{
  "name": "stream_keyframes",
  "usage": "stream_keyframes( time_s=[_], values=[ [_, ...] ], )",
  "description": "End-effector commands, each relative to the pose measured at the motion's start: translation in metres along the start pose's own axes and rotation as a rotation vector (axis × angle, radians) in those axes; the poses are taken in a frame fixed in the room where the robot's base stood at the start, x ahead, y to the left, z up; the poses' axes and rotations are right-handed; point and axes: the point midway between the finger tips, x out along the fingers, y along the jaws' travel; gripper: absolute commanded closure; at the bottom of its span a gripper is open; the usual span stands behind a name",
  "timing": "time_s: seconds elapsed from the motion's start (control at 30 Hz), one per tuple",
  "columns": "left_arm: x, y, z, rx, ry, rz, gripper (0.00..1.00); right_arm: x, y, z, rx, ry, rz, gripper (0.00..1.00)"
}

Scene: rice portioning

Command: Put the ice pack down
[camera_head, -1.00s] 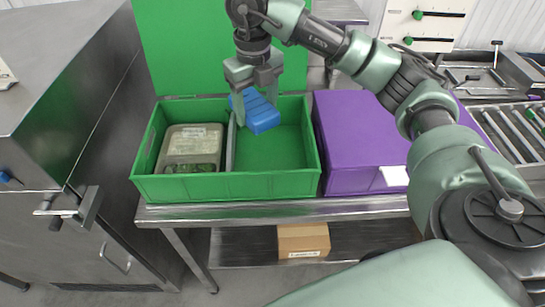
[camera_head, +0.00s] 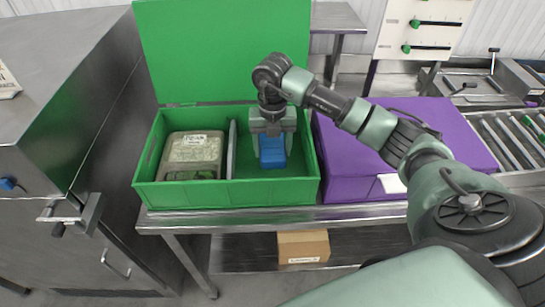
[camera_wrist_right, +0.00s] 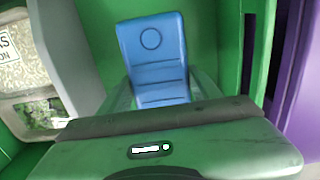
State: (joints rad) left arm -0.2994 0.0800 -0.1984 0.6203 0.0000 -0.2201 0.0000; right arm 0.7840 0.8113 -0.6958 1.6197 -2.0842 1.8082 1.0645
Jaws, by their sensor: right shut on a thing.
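The blue ice pack (camera_head: 272,152) is inside the right compartment of the open green crate (camera_head: 225,195). My right gripper (camera_head: 271,136) reaches down into that compartment and is shut on the ice pack. In the right wrist view the ice pack (camera_wrist_right: 155,55) extends out from between the fingers, over the green crate floor. I cannot tell whether it touches the floor. My left gripper is not in view.
A lidded container (camera_head: 192,152) with a label fills the crate's left compartment, behind a grey divider (camera_head: 232,150). A purple box (camera_head: 350,165) stands close on the right. A cardboard box (camera_head: 303,246) sits on the shelf below the steel table (camera_head: 180,217).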

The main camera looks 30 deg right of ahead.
Motion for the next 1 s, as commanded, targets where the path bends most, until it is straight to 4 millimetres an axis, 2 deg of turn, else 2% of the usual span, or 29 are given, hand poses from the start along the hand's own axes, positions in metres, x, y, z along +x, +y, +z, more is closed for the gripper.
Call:
stream_keyframes(
  time_s=[0.17,0.4,0.77,0.8,0.87,1.0],
  values=[
    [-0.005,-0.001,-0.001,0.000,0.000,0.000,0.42,0.015,0.000,0.000,0.000,0.001,0.000,0.94],
    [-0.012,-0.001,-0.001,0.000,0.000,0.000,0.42,0.047,0.001,0.000,-0.001,0.001,0.001,0.94],
    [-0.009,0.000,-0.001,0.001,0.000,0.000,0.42,0.052,0.000,0.000,-0.001,-0.001,0.001,0.94],
    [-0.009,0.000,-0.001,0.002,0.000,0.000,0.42,0.052,0.000,0.000,-0.001,0.000,0.000,0.31],
    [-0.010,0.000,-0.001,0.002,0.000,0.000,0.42,0.052,0.000,0.000,-0.001,0.000,0.000,0.15],
    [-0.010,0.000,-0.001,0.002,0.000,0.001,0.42,0.052,0.000,0.000,-0.001,0.000,0.000,0.15]
  ],
)
